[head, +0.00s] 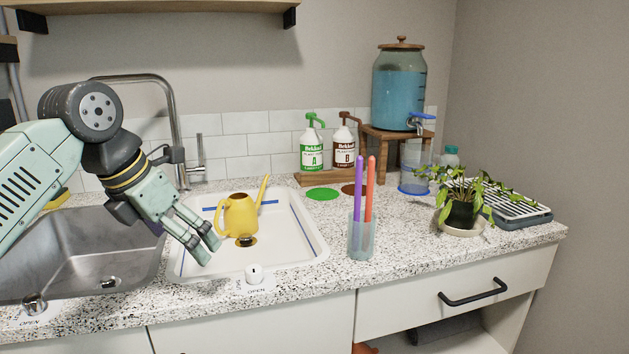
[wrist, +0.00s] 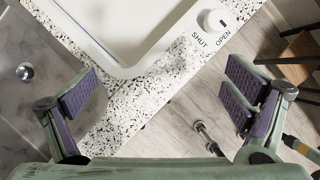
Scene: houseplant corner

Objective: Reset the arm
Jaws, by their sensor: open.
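My gripper (head: 207,243) is open and empty. In the head view it hangs at the left part of the white basin, left of the yellow watering can (head: 240,215) and apart from it. In the wrist view its two purple-padded fingers (wrist: 160,98) are spread wide, with the speckled counter edge and the floor below between them. The watering can stands upright in the white basin (head: 305,222), its spout pointing up and right. A drain shows in front of the can.
A steel sink (head: 60,285) lies left of the basin. A knob marked shut and open (wrist: 216,20) sits at the counter's front edge. A clear cup (head: 361,240) with purple and orange sticks, a potted plant (head: 460,213) and a water dispenser (head: 398,88) stand to the right. Pump bottles (head: 312,152) stand behind.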

